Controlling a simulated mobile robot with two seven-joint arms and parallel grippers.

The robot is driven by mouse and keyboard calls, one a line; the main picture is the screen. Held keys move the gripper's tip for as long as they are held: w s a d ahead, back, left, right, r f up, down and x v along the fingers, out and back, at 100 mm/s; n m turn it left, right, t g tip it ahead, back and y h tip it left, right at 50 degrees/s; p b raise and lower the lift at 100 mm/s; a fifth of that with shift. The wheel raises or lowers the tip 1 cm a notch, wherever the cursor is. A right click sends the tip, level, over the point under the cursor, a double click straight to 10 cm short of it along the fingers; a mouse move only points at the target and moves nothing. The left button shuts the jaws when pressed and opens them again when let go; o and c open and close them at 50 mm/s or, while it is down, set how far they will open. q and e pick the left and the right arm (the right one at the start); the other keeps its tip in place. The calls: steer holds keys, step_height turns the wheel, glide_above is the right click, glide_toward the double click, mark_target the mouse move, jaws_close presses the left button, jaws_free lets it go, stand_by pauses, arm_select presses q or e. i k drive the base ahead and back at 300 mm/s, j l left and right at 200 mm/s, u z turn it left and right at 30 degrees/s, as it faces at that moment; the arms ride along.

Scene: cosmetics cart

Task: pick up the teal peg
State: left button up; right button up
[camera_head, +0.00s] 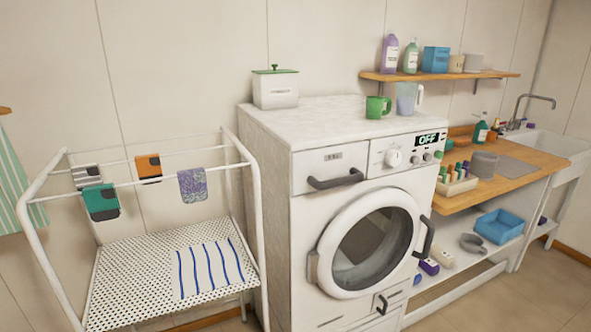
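I cannot make out a teal peg for certain. A teal and black item (101,202) hangs on the front rail of the drying rack (252,208) at the left; it looks like a folded cloth or sock. A pale caddy (457,187) on the wooden counter holds several small upright coloured pieces (459,170), green, red and blue among them. They are too small to tell whether they are pegs or bottles. Neither of my grippers is in view.
A white washing machine (308,215) with a shut round door stands in the middle. On its top are a green-lidded box (275,91), a green mug (377,107) and a clear jug (405,99). A blue basin (499,228) sits on the lower shelf.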

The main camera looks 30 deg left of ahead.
mark_target(457, 169)
steer(key=u, duration=1.6)
steer(key=z, duration=1.6)
steer(key=u, duration=0.7)
steer(key=i+l+u, duration=0.15)
steer(key=l+u, duration=0.3)
steer(key=i+l+u, duration=0.15)
steer(key=l+u, duration=0.7)
steer(key=l, duration=0.35)
steer(key=i, duration=0.05)
